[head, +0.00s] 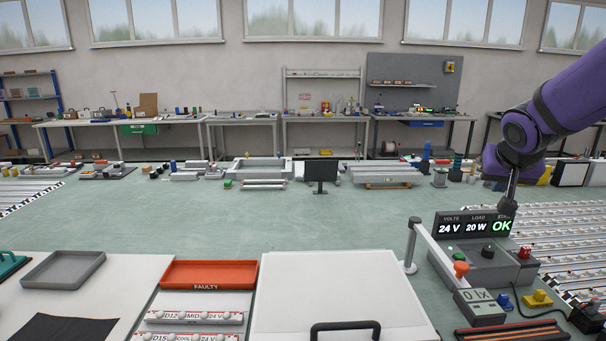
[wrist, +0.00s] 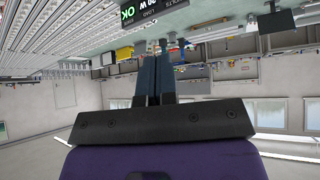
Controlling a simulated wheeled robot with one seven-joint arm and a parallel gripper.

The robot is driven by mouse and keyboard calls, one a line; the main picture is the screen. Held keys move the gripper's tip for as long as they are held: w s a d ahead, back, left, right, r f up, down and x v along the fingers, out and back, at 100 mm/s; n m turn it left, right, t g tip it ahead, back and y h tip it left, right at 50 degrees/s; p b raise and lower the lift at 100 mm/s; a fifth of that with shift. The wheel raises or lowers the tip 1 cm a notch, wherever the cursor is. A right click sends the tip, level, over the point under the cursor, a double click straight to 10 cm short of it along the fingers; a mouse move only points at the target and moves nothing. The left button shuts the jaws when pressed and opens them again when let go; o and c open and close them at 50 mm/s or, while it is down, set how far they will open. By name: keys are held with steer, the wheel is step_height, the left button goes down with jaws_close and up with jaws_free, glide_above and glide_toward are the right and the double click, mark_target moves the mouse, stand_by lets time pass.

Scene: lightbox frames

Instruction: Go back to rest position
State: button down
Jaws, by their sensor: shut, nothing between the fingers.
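My purple arm reaches in from the right side of the head view. My gripper (head: 509,205) points down just behind the test unit's display, which partly hides its tips. In the wrist view my gripper (wrist: 164,45) shows two dark fingers side by side, shut and empty. The test unit (head: 484,262) has a display (head: 476,226) reading 24 V, 20 W and a green OK. I cannot tell from these views whether the fingers touch the unit.
A white lidded panel (head: 335,285) with a black handle (head: 345,327) lies front centre. Left of it are an orange FAULTY tray (head: 208,274), labelled light bars (head: 195,317) and a grey tray (head: 63,270). A white lever (head: 425,240) stands beside the unit. Rows of strips fill the right.

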steer(key=s+a+r+n+y, duration=0.1)
steer(key=s+a, duration=0.2)
steer(key=s, duration=0.5)
steer(key=s+a+r+n+g+y, duration=0.1)
steer(key=s+a, duration=0.2)
steer(key=s, duration=0.6)
steer(key=s+a+n+g+y, duration=0.1)
steer(key=s+a+n, duration=0.1)
steer(key=s, duration=0.7)
steer(key=shift+a+r, duration=0.4)
steer(key=shift+a, duration=0.5)
steer(key=shift+w, duration=0.1)
